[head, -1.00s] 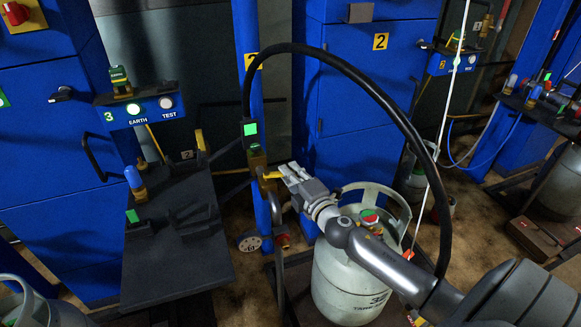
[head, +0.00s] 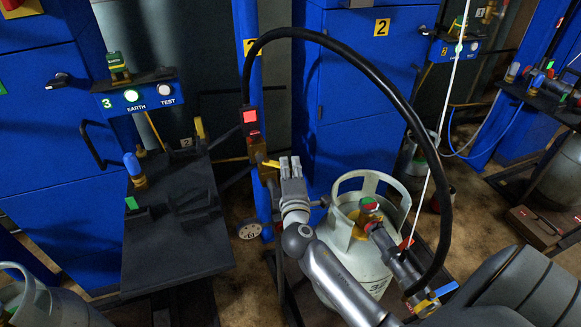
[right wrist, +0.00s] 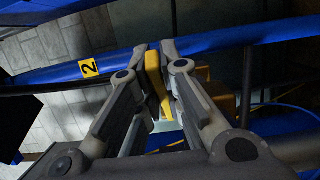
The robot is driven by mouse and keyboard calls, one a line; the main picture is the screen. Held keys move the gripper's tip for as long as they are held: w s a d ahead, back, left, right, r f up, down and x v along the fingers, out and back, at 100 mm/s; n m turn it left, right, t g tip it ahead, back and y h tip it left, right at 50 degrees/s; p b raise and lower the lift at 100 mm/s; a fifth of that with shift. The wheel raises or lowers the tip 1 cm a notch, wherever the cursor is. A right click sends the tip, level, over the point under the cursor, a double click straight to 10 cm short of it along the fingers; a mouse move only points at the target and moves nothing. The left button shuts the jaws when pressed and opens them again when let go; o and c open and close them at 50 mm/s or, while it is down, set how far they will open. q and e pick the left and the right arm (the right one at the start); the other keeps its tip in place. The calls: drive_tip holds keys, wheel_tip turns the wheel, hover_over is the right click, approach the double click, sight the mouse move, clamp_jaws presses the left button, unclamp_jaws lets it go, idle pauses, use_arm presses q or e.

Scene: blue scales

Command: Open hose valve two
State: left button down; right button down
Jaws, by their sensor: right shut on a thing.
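Hose valve two is a brass valve (head: 264,180) on the blue post (head: 242,20) that carries a yellow "2" label (right wrist: 89,67) in the right wrist view. Its yellow handle (head: 270,164) points right toward my right gripper (head: 289,160). In the right wrist view the yellow handle (right wrist: 153,72) lies between the fingers of my right gripper (right wrist: 161,46), which is shut on it. A black box with a lit red indicator (head: 250,116) sits above the valve, where the black hose (head: 345,57) joins. My left gripper is not in view.
A grey gas cylinder (head: 372,264) with its hose fitting (head: 397,262) stands right of the valve, close to my right arm. A black shelf (head: 178,240) is to the left. Blue cabinets (head: 365,80) stand behind.

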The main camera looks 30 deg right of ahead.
drive_tip(key=shift+f, duration=0.1)
drive_tip(key=c, duration=1.6)
unclamp_jaws()
drive_tip(key=shift+o, duration=0.2)
drive_tip(key=shift+s, duration=0.1)
drive_tip(key=v, duration=1.2)
